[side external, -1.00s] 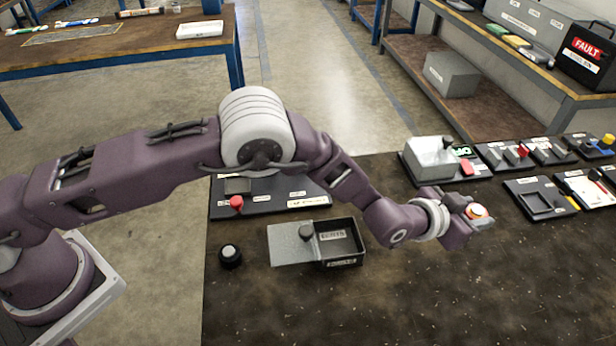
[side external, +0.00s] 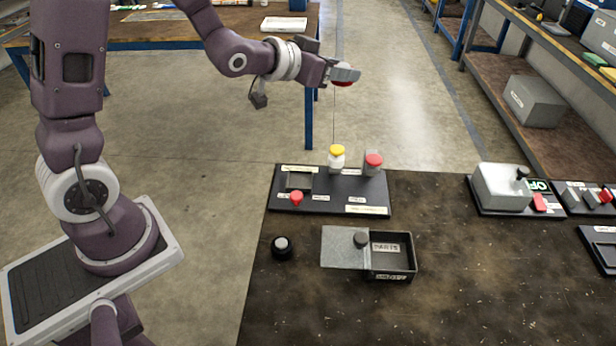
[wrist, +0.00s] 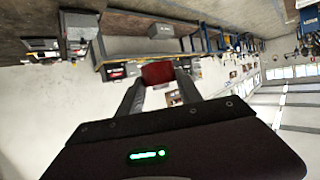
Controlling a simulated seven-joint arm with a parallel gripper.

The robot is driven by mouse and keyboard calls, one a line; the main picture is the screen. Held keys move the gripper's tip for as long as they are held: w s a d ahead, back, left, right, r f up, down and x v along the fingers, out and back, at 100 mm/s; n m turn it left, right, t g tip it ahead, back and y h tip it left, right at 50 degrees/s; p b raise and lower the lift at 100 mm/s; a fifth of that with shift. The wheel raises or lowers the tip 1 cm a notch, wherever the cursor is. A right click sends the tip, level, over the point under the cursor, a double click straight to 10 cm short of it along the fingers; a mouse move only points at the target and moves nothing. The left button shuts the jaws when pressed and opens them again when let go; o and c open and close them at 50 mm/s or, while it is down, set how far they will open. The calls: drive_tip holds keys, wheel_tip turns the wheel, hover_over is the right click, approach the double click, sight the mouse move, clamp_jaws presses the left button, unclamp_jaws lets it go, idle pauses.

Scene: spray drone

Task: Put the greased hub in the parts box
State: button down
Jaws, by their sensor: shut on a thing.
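The parts box (side external: 405,272), dark and labelled PARTS, stands on the dark table. A flat grey lid (side external: 340,250) with a dark knob (side external: 361,239) lies at its left, and its right part is open and looks empty. My gripper (side external: 347,76) is raised high above the back edge of the table, shut on a red thing (side external: 343,84). The red thing also shows between the fingers in the wrist view (wrist: 158,73). A black round piece with a grey top (side external: 282,246) stands left of the box. I cannot tell which piece is the greased hub.
Behind the box, a black board (side external: 335,190) carries a red knob (side external: 297,198), a yellow-capped white bottle (side external: 337,160) and a red-topped grey piece (side external: 373,164). A thin vertical line runs between my gripper and the bottle. A grey switch unit (side external: 502,186) stands right. The front table is clear.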

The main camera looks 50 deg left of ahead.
drive_tip(key=s+f+m+h, duration=0.2)
drive_tip(key=s+m+h, duration=0.15)
drive_tip(key=s, duration=0.35)
drive_tip(key=m+g+h, duration=0.6)
drive_tip(key=m+h, duration=0.1)
hover_over(380, 258)
wheel_tip(380, 258, down, 15)
wheel_tip(380, 258, down, 11)
drive_tip(key=shift+f, duration=0.2)
